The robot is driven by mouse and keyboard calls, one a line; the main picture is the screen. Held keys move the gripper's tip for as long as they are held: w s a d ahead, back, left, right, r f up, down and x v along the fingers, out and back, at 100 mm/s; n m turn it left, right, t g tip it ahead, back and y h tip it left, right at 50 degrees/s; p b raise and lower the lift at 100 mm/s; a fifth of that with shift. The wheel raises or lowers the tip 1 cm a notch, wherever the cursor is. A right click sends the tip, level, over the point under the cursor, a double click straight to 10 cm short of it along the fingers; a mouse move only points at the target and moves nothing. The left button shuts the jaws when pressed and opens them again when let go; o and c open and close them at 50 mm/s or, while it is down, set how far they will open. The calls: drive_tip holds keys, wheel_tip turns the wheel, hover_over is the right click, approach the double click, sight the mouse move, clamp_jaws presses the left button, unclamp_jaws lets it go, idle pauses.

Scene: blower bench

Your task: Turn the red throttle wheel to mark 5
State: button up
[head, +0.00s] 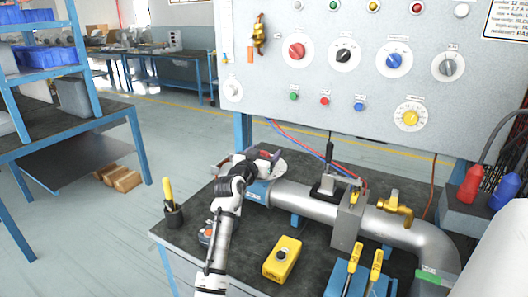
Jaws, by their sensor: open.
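My gripper (263,156) is at the left end of the grey pipe, in front of a pale round plate (279,166). It is open, its dark fingers apart. A small patch of red (265,154) shows at the fingers; it may be part of the red throttle wheel, but my gripper and arm cover most of this spot. I cannot tell whether the fingers touch it. No marks or numbers can be read there. A separate red knob (296,51) sits on a white dial on the upright panel, well above my gripper.
The grey pipe (305,201) runs right across the dark bench, with a black lever (328,167) and a brass valve (394,206). A yellow box (283,258) with a black button stands in front.

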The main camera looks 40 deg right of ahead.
drive_tip(key=c, duration=1)
drive_tip(key=shift+r+p, duration=0.1)
drive_tip(key=shift+p, duration=0.35)
drive_tip(key=n+t+y+p, duration=0.1)
drive_tip(key=p, duration=0.2)
drive_tip(key=shift+d+r+t, duration=0.1)
drive_tip(key=shift+r+t, duration=0.05)
drive_tip(key=shift+t, duration=0.25)
drive_tip(key=n+t+y+p, duration=0.1)
drive_tip(key=n+t+p, duration=0.1)
drive_tip(key=p, duration=0.1)
drive_tip(key=shift+w+y, duration=0.1)
drive_tip(key=shift+y, duration=0.2)
drive_tip(key=shift+w+f+n+t+y, duration=0.1)
drive_tip(key=shift+f+n+t+y, duration=0.2)
drive_tip(key=shift+n+t+y, duration=0.45)
drive_tip(key=shift+w+a+n+t+y+b, duration=0.1)
drive_tip(key=shift+a+n+t+y+b, duration=0.2)
drive_tip(key=shift+n+t+y, duration=0.25)
drive_tip(key=shift+y, duration=0.4)
